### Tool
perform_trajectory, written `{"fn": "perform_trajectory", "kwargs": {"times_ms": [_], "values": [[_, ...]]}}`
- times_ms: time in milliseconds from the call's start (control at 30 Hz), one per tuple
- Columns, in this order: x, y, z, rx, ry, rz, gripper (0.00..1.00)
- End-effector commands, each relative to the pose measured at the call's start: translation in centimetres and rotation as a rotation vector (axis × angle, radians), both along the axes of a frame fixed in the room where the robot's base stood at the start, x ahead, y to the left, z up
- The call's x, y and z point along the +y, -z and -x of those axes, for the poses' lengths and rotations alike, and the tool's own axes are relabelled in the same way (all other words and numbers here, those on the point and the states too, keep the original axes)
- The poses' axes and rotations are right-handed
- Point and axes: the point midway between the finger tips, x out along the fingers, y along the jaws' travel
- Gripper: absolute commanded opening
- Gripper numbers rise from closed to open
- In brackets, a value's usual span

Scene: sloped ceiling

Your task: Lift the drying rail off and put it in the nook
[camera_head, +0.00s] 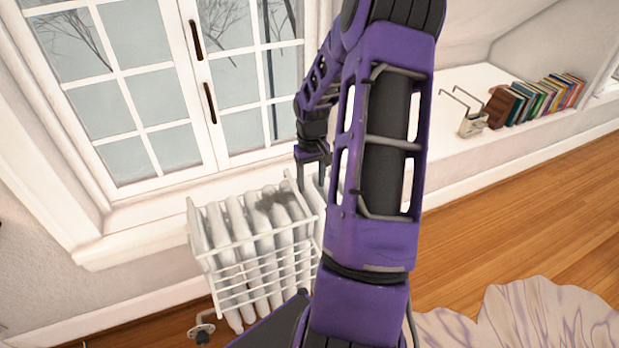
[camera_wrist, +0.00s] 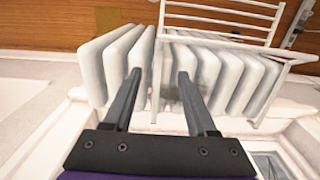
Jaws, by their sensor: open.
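The drying rail (camera_head: 262,272) is a white wire rack hooked over the front of a white ribbed radiator (camera_head: 222,232) below the window. My gripper (camera_head: 311,168) is above the radiator's right end, partly hidden by my arm. In the wrist view my gripper (camera_wrist: 159,74) is open, its two fingers pointing at the radiator top. A thin white side wire of the rail (camera_wrist: 161,30) shows between the fingertips; I cannot tell whether they touch it. The nook appears to be the white recessed ledge (camera_head: 478,80) under the sloped ceiling at right.
A row of books (camera_head: 545,98) with a brown bookend and a small beige item with wire arms (camera_head: 473,124) stand on the ledge. The window (camera_head: 150,80) is behind the radiator. Wooden floor (camera_head: 480,220) is open at right, with a pale wavy rug (camera_head: 535,318) in front.

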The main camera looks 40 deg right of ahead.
Motion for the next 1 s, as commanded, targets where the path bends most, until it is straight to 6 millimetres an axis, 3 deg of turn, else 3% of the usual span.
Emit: {"fn": "perform_trajectory", "kwargs": {"times_ms": [700,1000], "values": [[0.1,13.7,0.1,0.003,-0.001,-0.002,0.57],[0.0,16.3,0.0,0.001,0.0,0.001,0.57]]}}
